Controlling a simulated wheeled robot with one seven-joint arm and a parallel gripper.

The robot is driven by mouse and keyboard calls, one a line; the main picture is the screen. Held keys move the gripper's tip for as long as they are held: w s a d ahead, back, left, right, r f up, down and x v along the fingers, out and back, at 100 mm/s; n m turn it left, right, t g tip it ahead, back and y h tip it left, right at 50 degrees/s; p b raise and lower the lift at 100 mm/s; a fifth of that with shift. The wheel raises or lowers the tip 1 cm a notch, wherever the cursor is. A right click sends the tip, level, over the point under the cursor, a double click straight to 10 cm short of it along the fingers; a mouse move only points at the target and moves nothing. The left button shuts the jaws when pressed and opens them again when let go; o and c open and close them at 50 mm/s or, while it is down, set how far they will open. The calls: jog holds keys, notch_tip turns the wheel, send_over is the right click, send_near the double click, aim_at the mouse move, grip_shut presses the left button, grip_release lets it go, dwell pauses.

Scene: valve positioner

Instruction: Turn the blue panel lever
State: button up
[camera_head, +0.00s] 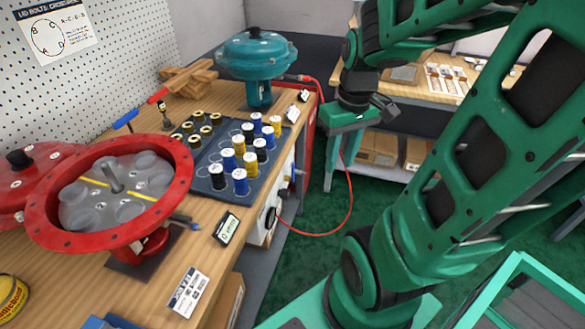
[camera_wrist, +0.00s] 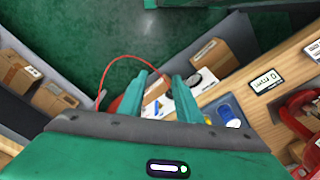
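The white panel (camera_head: 262,228) is on the side of the wooden bench, facing the open floor. A small blue part that looks like the lever (camera_head: 298,172) sticks out from its far end. Its exact angle is too small to tell. My gripper (camera_head: 338,172) is raised, fingers down, to the right of the panel and apart from it. In the wrist view my gripper (camera_wrist: 160,77) has its two teal fingers spread, with nothing held between them. The white panel (camera_wrist: 207,80) shows partly behind the fingers, and a small blue bit (camera_wrist: 170,106) shows between them.
A red hose (camera_head: 350,205) loops from the bench top down to the panel, close to my gripper. A black round knob (camera_head: 270,217) is on the panel. Spools stand on a dark mat (camera_head: 205,178) above. A shelf with boxes (camera_head: 378,148) stands behind. Green floor (camera_head: 310,265) is clear.

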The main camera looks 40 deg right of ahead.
jog(key=w+d+f+n+t+y, duration=0.1)
jog(key=w+d+f+n, duration=0.1)
jog(key=w+f+n, duration=0.5)
jog(key=w+d+f+n+t+y, duration=0.2)
jog(key=w, duration=0.8)
send_near(293, 178)
jog(key=w+f, duration=0.1)
jog(key=f, duration=0.1)
jog(key=w+a+f, duration=0.2)
jog(key=w+f, duration=0.1)
jog(key=shift+a+f, duration=0.1)
jog(key=shift+f, duration=0.2)
jog(key=shift+c, duration=0.3)
